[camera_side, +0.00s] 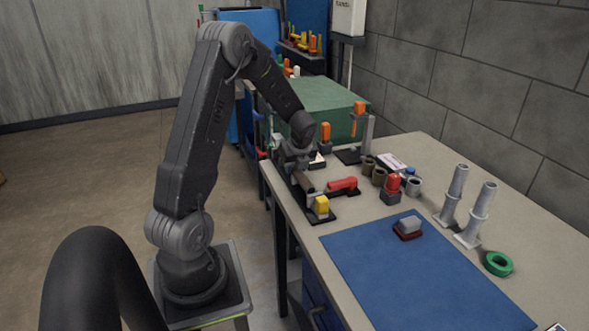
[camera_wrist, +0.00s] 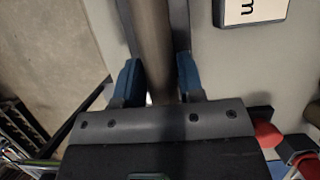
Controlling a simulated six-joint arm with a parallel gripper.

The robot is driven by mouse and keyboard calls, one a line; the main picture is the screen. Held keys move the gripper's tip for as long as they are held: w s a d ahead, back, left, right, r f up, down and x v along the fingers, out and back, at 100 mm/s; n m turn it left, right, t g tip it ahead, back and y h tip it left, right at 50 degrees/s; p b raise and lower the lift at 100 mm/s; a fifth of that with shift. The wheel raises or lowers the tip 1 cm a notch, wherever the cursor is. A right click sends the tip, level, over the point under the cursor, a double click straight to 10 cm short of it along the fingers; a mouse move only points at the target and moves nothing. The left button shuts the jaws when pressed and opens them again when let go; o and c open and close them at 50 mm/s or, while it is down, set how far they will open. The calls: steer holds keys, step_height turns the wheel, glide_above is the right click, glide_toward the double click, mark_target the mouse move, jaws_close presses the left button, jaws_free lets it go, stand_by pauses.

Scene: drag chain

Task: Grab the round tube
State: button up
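The round tube is a grey-brown cylinder. In the wrist view the tube (camera_wrist: 153,40) runs from the top edge down between the two blue fingers of my gripper (camera_wrist: 157,78), with one finger on each side. Its lower end is hidden behind the gripper body. I cannot tell whether the fingers press on it or stand slightly apart from it. In the side view my gripper (camera_side: 298,165) is low over the table's left edge, pointing down. Its fingers are too small and dark to read there, and I cannot make out the tube clearly.
Close by are a red-handled tool (camera_side: 343,186) and a yellow block (camera_side: 321,205) on a black base. A red-topped piece (camera_side: 391,188) and several short cylinders stand to the right. Two grey upright tubes (camera_side: 480,212) stand farther right. The blue mat (camera_side: 400,285) is mostly clear.

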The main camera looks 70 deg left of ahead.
jaws_close()
steer(key=shift+r, duration=0.1)
